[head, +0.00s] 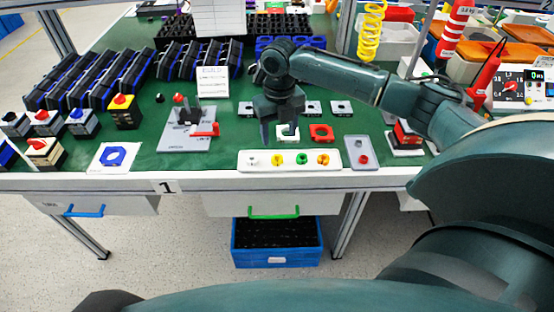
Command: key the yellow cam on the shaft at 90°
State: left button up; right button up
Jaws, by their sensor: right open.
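A white strip tray (290,168) at the front edge of the green bench holds a row of small coloured parts. One is a yellow part (278,160), which looks like the yellow cam. To its right are a green part (303,159) and an orange-yellow part (323,160). My right gripper (280,135) is open, pointing down behind the tray, close to a small white block (288,132). Nothing shows held in it. A grey fixture plate (187,137) with a dark upright block and a red piece stands left of it. I cannot make out the shaft or its angle.
A red square part (321,132) lies right of the gripper. A grey plate with a red knob (362,153) is right of the tray. A white card with a blue ring (113,155) lies front left. Black racks (95,78) and a sign (213,81) stand behind.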

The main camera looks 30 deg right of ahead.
aim_at(277, 154)
jog(key=f, duration=0.7)
jog(key=shift+s+a+f, duration=0.1)
jog(key=shift+a+f, duration=0.2)
jog(key=shift+a, duration=0.05)
jog(key=shift+c, duration=0.2)
jog(key=c, duration=1)
